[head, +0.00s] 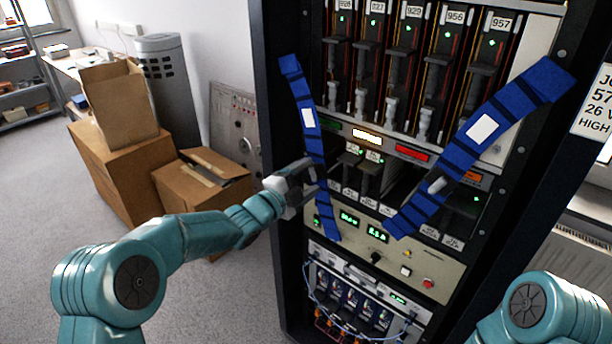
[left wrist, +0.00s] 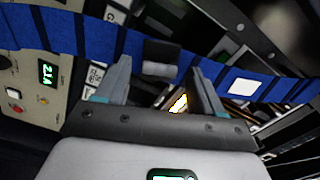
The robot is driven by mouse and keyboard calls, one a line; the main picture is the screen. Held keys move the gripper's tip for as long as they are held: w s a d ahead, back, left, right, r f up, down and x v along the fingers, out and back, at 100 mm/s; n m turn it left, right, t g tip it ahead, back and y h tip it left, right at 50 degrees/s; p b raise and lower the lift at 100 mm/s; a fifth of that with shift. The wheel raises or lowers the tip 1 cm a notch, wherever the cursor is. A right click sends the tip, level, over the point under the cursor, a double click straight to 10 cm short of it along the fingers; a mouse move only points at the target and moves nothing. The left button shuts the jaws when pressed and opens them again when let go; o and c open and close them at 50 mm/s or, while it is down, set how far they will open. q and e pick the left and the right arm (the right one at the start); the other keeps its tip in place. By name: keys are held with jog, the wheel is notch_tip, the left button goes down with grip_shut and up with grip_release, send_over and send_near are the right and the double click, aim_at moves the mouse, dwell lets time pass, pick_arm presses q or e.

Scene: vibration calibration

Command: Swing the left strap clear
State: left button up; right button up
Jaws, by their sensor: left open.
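The left strap (head: 309,125) is a blue band with dark stripes and a white label, hanging slightly slanted across the left side of the rack front. It also spans the left wrist view (left wrist: 212,66), with a dark grey tab (left wrist: 160,57) on it between my fingers. My left gripper (head: 312,176) is open at the strap's lower half; in the left wrist view its fingers (left wrist: 160,82) point at the strap. I cannot tell whether they touch it. The right strap (head: 482,127) is a similar blue band, slanting across the rack's right side with a light grip. My right gripper is not in view.
The dark rack (head: 272,140) holds several upright modules (head: 404,60) and a control panel (head: 420,268) with a red button below the straps. Cardboard boxes (head: 120,165) and a grey panel (head: 235,122) stand left of it. Carpet (head: 35,210) is clear at far left.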

pick_arm(q)
grip_shut()
jog(key=w+a+f+m+b, duration=0.1)
jog(key=w+a+m+b, duration=0.1)
jog(key=w+a+m, duration=0.2)
jog(key=w+a, duration=0.1)
jog(key=a, duration=0.2)
jog(key=shift+w+a+f, duration=0.3)
jog(key=shift+w, duration=0.05)
grip_release()
